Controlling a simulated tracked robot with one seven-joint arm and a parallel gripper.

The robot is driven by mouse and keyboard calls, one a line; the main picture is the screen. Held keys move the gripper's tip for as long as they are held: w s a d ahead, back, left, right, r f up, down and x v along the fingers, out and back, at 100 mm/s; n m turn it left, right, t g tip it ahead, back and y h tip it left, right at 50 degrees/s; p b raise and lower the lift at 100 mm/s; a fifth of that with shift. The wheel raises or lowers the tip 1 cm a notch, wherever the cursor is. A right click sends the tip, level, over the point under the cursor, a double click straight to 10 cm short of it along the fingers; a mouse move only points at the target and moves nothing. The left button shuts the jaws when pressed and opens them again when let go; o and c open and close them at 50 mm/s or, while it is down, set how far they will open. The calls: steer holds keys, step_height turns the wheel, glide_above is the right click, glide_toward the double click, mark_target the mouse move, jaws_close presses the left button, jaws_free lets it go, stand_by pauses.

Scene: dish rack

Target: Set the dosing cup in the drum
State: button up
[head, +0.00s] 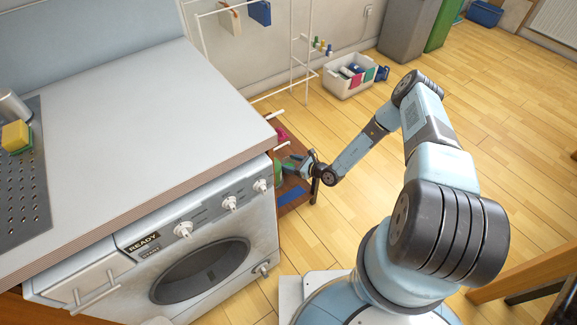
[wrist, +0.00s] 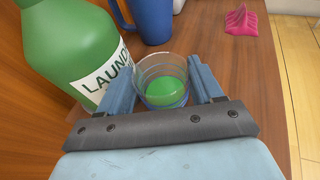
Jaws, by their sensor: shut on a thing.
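The dosing cup (wrist: 162,92), clear with green liquid in the bottom, is upright between the fingers of my gripper (wrist: 164,80) in the wrist view. My gripper is shut on it. In the head view my gripper (head: 297,167) is over the low brown table right of the washing machine (head: 215,225); the cup cannot be made out there. The drum's round dark front (head: 203,271) is in the machine's front face. I cannot tell whether its door is open.
A green laundry bottle (wrist: 65,45) stands close left of the cup, a blue jug (wrist: 151,20) behind it, and a pink object (wrist: 241,20) farther right on the wooden table (wrist: 225,60). A counter (head: 110,120) overhangs the machine. Open floor (head: 340,225) lies right of the table.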

step_height(320, 180, up, 3)
steer(key=shift+f, duration=0.15)
steer(key=s+d+r, duration=0.3)
steer(key=s+r, duration=0.6)
steer(key=s, duration=0.4)
steer(key=shift+s+d+r, duration=0.25)
steer(key=shift+d+r, duration=0.1)
steer(key=shift+d, duration=0.05)
